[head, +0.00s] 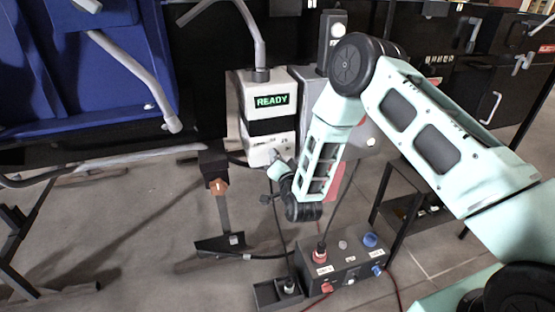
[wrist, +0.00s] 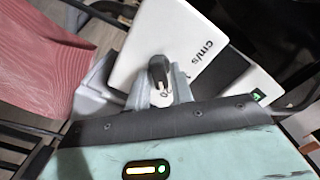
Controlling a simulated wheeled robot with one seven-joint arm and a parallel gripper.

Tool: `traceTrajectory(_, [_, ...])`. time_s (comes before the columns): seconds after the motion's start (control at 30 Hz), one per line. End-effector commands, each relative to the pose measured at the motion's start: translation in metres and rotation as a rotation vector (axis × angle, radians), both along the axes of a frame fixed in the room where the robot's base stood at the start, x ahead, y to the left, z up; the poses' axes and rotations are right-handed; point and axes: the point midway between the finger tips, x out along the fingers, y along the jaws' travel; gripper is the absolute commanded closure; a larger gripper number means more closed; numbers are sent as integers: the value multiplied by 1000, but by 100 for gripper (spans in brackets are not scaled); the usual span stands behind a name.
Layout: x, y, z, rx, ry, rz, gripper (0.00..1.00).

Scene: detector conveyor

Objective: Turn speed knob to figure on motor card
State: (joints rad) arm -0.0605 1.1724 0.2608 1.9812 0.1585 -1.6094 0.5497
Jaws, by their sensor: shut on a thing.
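The white control box (head: 268,128) stands at the back, left of my arm in the head view, with a green READY display (head: 272,100). Its lower face carries the speed knob, which shows in the wrist view as a dark, rounded grip (wrist: 157,70) near the printed letters "cm/s" (wrist: 201,47). My gripper (wrist: 160,85) is shut on this knob, one finger on each side. In the head view my gripper (head: 276,164) reaches the box's lower front, and the knob's setting cannot be read. I cannot make out a motor card or its figure in either view.
A grey box with red and blue plugs (head: 346,268) stands low in front, with cables around it. A dark stand (head: 223,205) is left of my gripper. A blue panel (head: 80,70) fills the upper left. Red fabric (wrist: 45,65) shows at left in the wrist view.

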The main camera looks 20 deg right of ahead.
Motion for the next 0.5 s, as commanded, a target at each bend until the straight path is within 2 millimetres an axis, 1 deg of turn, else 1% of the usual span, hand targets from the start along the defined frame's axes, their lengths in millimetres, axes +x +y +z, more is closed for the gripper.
traceTrajectory(0.07, [0,-1,0,-1,0,-1,100])
traceTrajectory(0.1, [0,-1,0,-1,0,-1,74])
traceTrajectory(0.13, [0,-1,0,-1,1,-2,66])
traceTrajectory(0.17, [0,-1,0,-1,1,-2,64])
traceTrajectory(0.4, [0,0,0,-1,1,-1,64])
traceTrajectory(0.5, [-4,0,-1,-1,2,-1,64])
